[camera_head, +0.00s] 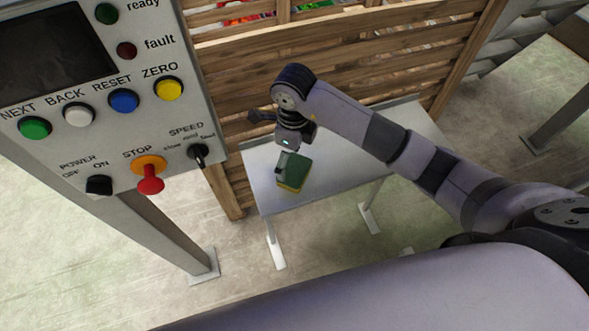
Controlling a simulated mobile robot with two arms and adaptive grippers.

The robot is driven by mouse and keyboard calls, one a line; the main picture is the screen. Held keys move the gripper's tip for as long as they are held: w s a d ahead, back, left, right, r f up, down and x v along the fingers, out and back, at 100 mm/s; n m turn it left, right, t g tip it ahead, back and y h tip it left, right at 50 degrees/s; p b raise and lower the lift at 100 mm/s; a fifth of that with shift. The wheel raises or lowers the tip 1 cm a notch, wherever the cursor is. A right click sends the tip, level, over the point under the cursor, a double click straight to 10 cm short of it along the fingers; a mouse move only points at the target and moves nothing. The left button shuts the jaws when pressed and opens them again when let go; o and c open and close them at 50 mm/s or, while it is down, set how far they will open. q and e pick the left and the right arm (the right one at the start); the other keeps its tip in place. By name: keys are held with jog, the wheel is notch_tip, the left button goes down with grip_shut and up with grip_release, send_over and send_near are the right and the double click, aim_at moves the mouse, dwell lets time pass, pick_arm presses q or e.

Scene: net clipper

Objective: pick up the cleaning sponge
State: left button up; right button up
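The cleaning sponge (297,170), green on top with a yellow layer at its lower edge, lies on a small grey-white table (339,168). My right arm comes in from the right and bends down over the table. My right gripper (281,181) points down at the left side of the sponge and overlaps it in the picture. I cannot tell whether its fingers touch the sponge or are apart from it. The fingers are too small and partly hidden to show if they are open or shut. My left gripper is out of view.
A wooden slatted crate (390,55) stands directly behind the table. A control panel (95,95) with buttons and a red stop knob (150,185) stands on a post at the left. Metal legs (560,125) stand at the right. The table is clear right of the sponge.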

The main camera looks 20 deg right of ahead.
aim_at(295, 169)
jog(key=f, duration=0.2)
jog(key=s+f+p, duration=0.1)
jog(key=shift+f, duration=0.35)
jog(key=shift+w+f, duration=0.15)
jog(key=shift+f, duration=0.4)
jog(key=shift+c, duration=0.5)
jog(key=c, duration=0.6)
